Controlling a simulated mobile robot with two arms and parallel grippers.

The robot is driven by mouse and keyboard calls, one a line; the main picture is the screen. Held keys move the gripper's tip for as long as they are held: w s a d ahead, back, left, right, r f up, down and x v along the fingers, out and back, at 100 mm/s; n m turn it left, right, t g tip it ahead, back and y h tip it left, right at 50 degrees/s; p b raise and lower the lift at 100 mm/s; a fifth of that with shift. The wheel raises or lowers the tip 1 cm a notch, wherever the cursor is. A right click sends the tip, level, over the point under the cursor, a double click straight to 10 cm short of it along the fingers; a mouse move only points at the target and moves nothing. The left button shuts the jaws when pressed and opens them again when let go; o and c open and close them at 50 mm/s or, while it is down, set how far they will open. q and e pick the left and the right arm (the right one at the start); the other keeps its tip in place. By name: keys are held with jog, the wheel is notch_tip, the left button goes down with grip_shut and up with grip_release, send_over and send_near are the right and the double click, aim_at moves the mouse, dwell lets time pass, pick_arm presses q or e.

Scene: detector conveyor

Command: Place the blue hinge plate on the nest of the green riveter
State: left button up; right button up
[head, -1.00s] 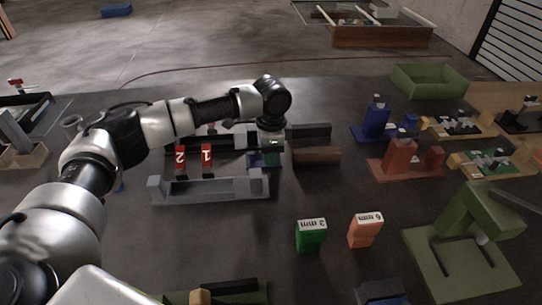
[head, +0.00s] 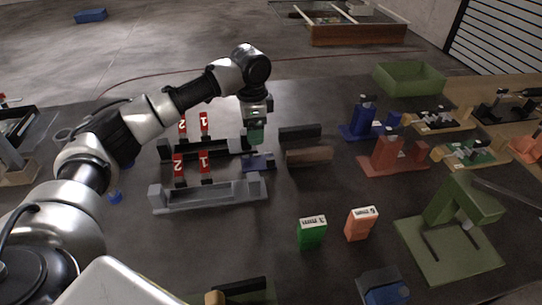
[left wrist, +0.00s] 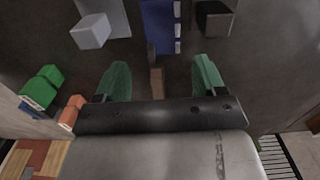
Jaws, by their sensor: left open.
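The blue hinge plate (head: 258,162) lies at the right end of the grey rack, between its two rails. In the left wrist view the plate (left wrist: 160,28) shows a row of pale knuckles along one edge. My left gripper (head: 256,133) is raised above the plate, pointing down. Its green fingers (left wrist: 160,80) are spread wide, and the plate lies beyond them, not between them. The olive-green riveter (head: 460,238) stands at the right front, with a slotted base and an angled upper arm. I cannot make out its nest clearly. My right gripper is out of view.
The grey rack (head: 212,196) holds red cards numbered 1 and 2. Black and brown blocks (head: 308,156) stand right of the plate.

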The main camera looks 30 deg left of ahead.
aim_at(255, 162)
pick_arm(q)
notch_tip(255, 162, down, 3)
jog(key=shift+r, duration=0.2)
notch_tip(255, 162, down, 3)
jog(key=shift+w+d, duration=0.1)
jog(key=shift+w, duration=0.05)
jog(key=shift+f, duration=0.3)
jog(key=f, duration=0.3)
jog(key=shift+a+f, duration=0.2)
jog(key=shift+f, duration=0.65)
jog(key=c, duration=0.8)
jog(key=shift+o, duration=0.2)
jog(key=shift+r, duration=0.1)
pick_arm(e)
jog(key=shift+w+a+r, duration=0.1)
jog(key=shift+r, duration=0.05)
pick_arm(q)
jog(key=shift+r, duration=0.1)
